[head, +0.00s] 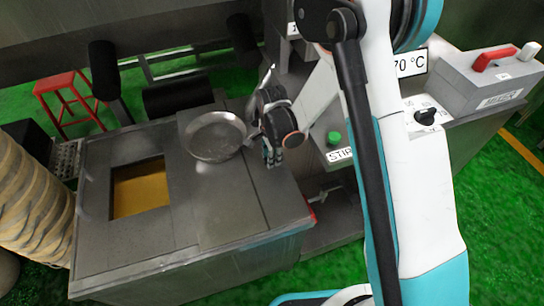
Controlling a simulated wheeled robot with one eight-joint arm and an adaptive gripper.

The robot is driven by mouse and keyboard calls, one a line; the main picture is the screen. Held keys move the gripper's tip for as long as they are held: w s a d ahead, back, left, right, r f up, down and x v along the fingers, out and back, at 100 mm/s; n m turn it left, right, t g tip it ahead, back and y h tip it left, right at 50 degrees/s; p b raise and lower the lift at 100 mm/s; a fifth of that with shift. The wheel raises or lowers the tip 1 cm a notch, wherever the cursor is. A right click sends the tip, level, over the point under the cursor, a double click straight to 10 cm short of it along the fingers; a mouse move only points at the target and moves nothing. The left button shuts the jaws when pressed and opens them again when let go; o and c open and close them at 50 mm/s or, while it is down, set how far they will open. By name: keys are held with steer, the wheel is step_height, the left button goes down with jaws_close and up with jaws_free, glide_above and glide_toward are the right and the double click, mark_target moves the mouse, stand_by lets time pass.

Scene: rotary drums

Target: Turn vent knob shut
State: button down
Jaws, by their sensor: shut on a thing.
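My gripper (272,152) is in the middle of the head view, just right of a round metal pan (215,136) and above the right part of the steel cabinet top. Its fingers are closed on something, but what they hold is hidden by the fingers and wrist. A black rotary knob (427,116) sits on a light panel at the right, well apart from my gripper. I cannot tell whether this is the vent knob; no vent label is readable.
The steel cabinet (235,225) has a square opening with yellow contents (140,190). A green button (334,138) with a "STIR" label is right of my gripper. A grey box with a red handle (492,58) is far right. A ribbed hose (35,205) stands left.

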steer(key=shift+m, duration=0.6)
steer(key=c, duration=1.4)
jaws_free()
steer(key=shift+c, duration=0.2)
steer(key=shift+r, duration=0.15)
step_height(320, 180, up, 12)
steer(key=shift+w, duration=0.1)
